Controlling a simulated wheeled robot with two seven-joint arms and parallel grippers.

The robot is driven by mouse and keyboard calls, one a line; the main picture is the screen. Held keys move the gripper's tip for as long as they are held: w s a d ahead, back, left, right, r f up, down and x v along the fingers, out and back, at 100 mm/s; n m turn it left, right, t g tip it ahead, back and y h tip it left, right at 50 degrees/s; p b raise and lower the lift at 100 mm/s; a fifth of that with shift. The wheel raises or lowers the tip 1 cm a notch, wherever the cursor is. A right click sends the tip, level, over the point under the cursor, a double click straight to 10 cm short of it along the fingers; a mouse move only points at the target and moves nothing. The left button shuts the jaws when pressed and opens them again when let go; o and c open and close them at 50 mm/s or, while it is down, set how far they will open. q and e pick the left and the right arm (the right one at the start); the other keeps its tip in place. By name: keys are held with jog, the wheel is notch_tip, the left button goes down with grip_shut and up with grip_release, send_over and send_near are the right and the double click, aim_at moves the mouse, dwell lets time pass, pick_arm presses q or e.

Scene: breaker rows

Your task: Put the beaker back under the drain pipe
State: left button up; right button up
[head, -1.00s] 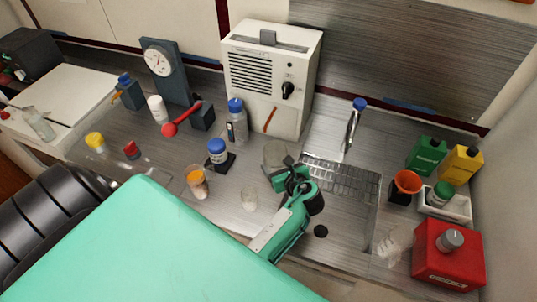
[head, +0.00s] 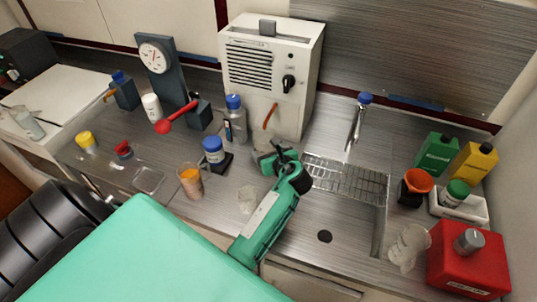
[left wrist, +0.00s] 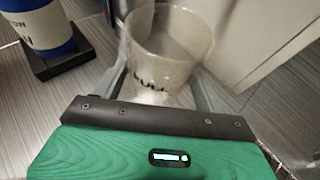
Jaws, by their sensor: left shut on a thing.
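The clear beaker (left wrist: 168,45) is between the fingers of my left gripper (left wrist: 165,88) in the left wrist view, with dark marks on its wall. In the head view the beaker (head: 262,146) is at the foot of the white machine (head: 262,95), partly hidden by my left gripper (head: 276,158), which is shut on it. The orange-brown drain pipe (head: 269,116) slants down the machine's front, just above the beaker in the picture. I cannot tell whether the beaker's base touches the counter. My right gripper is not in view.
A blue-lidded jar (head: 213,150) on a black pad stands left of the beaker, also in the left wrist view (left wrist: 45,22). A grey bottle (head: 236,120) stands by the machine. A small glass (head: 247,199) and an orange-filled cup (head: 190,181) stand nearer. A wire rack (head: 347,180) and sink are right.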

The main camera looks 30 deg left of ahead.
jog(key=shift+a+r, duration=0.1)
pick_arm(q)
jog(key=shift+f, duration=0.1)
jog(key=o, duration=1.1)
jog(key=shift+o, duration=0.2)
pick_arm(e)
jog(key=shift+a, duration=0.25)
pick_arm(q)
jog(key=p+v, duration=0.8)
jog(key=v, duration=0.2)
jog(key=shift+r, duration=0.3)
jog(key=shift+p+v, duration=0.5)
jog(key=shift+v, duration=0.4)
jog(key=shift+d+f, duration=0.1)
jog(key=shift+f, duration=0.1)
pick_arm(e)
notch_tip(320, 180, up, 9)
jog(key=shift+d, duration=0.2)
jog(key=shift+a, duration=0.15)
